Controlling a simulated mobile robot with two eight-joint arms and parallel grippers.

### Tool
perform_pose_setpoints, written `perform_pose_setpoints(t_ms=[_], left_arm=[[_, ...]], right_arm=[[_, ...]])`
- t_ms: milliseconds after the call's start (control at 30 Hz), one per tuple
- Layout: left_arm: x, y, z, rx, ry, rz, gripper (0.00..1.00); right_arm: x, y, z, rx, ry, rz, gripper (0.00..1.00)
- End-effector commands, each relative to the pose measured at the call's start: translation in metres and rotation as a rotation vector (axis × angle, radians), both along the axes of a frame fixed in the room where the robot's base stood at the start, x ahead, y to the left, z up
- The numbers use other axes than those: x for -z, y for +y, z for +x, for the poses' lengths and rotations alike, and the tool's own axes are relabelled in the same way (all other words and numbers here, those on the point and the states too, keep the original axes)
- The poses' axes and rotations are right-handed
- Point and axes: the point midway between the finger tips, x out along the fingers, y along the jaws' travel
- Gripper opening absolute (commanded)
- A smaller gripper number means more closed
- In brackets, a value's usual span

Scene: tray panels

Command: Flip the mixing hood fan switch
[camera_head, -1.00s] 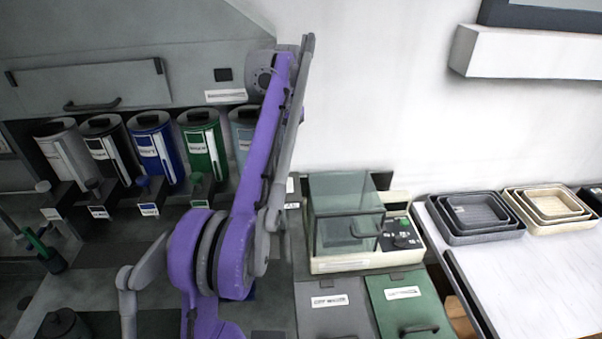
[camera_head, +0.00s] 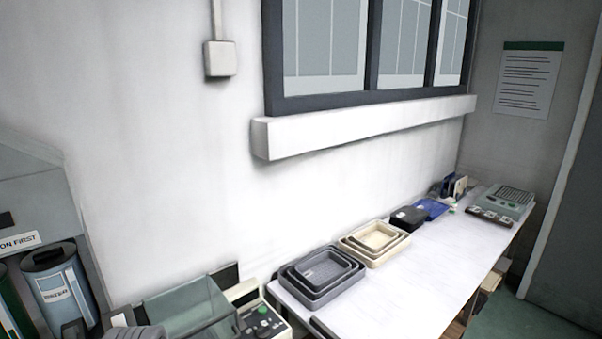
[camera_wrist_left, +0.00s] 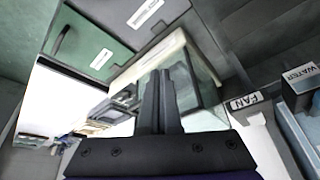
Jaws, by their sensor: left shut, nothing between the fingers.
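The mixing hood (camera_head: 30,190) is cut off at the left edge of the head view. A small dark square (camera_head: 5,220), possibly the fan switch, sits on its front above a white label ending in "ON FIRST" (camera_head: 18,242). In the left wrist view a white label reading "FAN" (camera_wrist_left: 244,101) lies right of my left gripper (camera_wrist_left: 162,78). I cannot make out a switch beside that label. The left gripper's fingers are together and empty, apart from the label. My right gripper is in neither view.
A glass-covered box (camera_head: 190,305) stands at the bottom, beside a white bench (camera_head: 415,285) with grey trays (camera_head: 322,275) and beige trays (camera_head: 374,243). A light blue canister (camera_head: 60,290) stands under the hood. A white wall ledge (camera_head: 360,122) juts out above the bench.

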Motion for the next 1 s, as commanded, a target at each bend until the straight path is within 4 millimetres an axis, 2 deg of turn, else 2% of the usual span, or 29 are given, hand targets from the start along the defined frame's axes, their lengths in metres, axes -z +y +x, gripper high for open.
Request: perform_pose_setpoints(t_ms=[33, 100, 200, 333, 467, 1000], left_arm=[[0.019, -0.012, -0.019, 0.016, -0.028, -0.002, 0.00], [0.041, -0.025, -0.039, 0.029, -0.066, -0.008, 0.00], [0.069, -0.037, -0.062, 0.043, -0.110, -0.015, 0.00], [0.090, -0.045, -0.079, 0.055, -0.144, -0.023, 0.00], [0.097, -0.048, -0.084, 0.058, -0.156, -0.027, 0.00], [0.095, -0.046, -0.082, 0.054, -0.153, -0.027, 0.00]], right_arm=[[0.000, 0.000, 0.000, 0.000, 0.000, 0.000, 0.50], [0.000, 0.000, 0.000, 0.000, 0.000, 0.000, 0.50], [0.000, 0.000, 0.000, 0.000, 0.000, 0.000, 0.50], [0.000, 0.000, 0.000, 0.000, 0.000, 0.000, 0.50], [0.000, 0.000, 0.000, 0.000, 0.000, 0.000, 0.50], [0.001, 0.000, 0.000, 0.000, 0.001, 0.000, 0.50]])
